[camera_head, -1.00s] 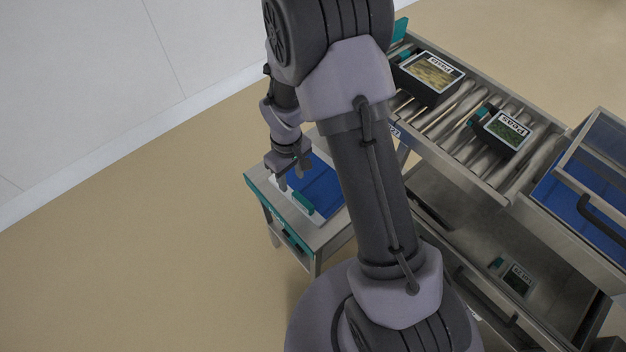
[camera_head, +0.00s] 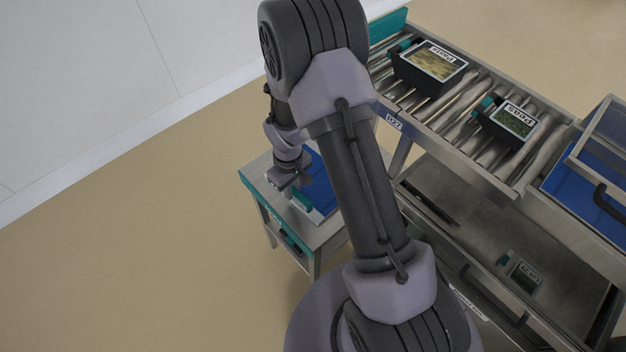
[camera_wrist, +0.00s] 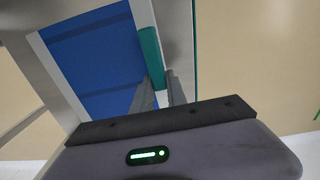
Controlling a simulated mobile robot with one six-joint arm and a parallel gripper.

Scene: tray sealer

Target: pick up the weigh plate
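The weigh plate is a flat blue panel with a pale border, lying on a small metal side table in the head view (camera_head: 319,187) and filling the upper left of the wrist view (camera_wrist: 90,58). A teal bar handle (camera_wrist: 150,55) runs along its edge. My gripper (camera_head: 296,192) is down at this handle. In the wrist view, my two fingers (camera_wrist: 158,80) stand close together, one on each side of the near end of the handle, and look shut on it. The finger contact is partly hidden in the head view.
The side table (camera_head: 328,234) has a teal front edge. To the right, a roller conveyor (camera_head: 463,112) carries two black labelled trays (camera_head: 428,82) (camera_head: 489,124). A machine with a blue panel (camera_head: 583,197) stands further right. Open floor lies left.

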